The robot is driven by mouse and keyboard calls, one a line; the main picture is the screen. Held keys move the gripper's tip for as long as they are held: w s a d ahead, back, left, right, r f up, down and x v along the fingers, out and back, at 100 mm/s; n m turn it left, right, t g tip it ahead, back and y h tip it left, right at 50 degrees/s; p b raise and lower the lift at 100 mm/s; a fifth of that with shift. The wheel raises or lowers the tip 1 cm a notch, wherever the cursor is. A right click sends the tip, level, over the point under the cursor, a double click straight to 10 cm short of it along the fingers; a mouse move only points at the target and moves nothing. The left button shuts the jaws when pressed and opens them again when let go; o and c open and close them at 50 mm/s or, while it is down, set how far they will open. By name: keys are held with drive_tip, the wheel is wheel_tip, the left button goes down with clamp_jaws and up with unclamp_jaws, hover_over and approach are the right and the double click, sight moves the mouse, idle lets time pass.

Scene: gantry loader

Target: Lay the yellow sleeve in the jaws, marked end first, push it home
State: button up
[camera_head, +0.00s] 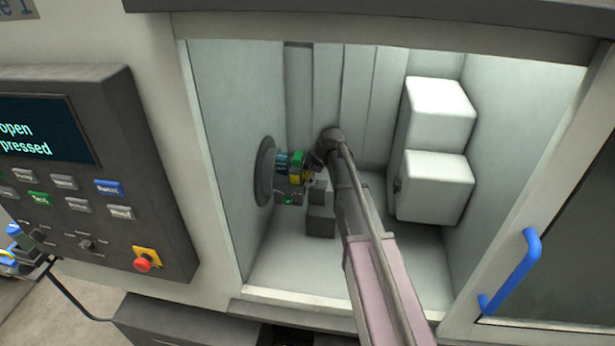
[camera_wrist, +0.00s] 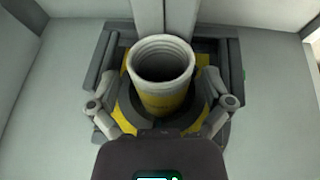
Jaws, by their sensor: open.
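The yellow sleeve (camera_wrist: 165,98) shows in the wrist view as a hollow tube with a pale, ringed open end facing the camera. My gripper (camera_wrist: 161,112) is open, with a finger on each side of the sleeve; whether they touch it I cannot tell. In the head view a small yellow patch (camera_head: 294,179), probably the sleeve, lies between my gripper (camera_head: 307,172) and the round dark chuck (camera_head: 264,172) on the left wall. Blue (camera_head: 282,163) and green (camera_head: 297,158) parts sit beside it. My arm hides part of this. The sleeve's far end is hidden.
White blocks (camera_head: 437,185) stand at the right inside the enclosure. Dark grey blocks (camera_head: 320,222) sit below my gripper. The control panel (camera_head: 85,170) is outside at left, and a door with a blue handle (camera_head: 510,272) is at right. The front floor of the enclosure is clear.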

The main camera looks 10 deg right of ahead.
sight(319, 183)
drive_tip(key=shift+s+d, duration=0.25)
drive_tip(key=shift+d, duration=0.45)
drive_tip(key=d, duration=0.1)
drive_tip(key=s+d, duration=0.1)
drive_tip(key=d, duration=0.1)
drive_tip(key=shift+d, duration=0.1)
drive_tip(key=shift+r+p, duration=0.75)
drive_tip(key=r+p, duration=0.4)
drive_tip(key=shift+s+d, duration=0.2)
drive_tip(key=shift+d, duration=0.05)
drive_tip(key=s+a+r+p, duration=0.1)
drive_tip(key=s+r+p, duration=0.1)
drive_tip(key=s, duration=0.3)
drive_tip(key=s+a+r+p, duration=0.1)
drive_tip(key=s+r+p, duration=0.1)
drive_tip(key=s, duration=0.4)
drive_tip(key=shift+s+a+r+p, duration=0.25)
drive_tip(key=shift+a+r+p, duration=0.05)
drive_tip(key=shift+a, duration=0.05)
drive_tip(key=shift+r, duration=0.1)
wheel_tip(319, 183, up, 9)
drive_tip(key=d+p, duration=0.2)
drive_tip(key=p, duration=0.7)
drive_tip(key=shift+s, duration=0.3)
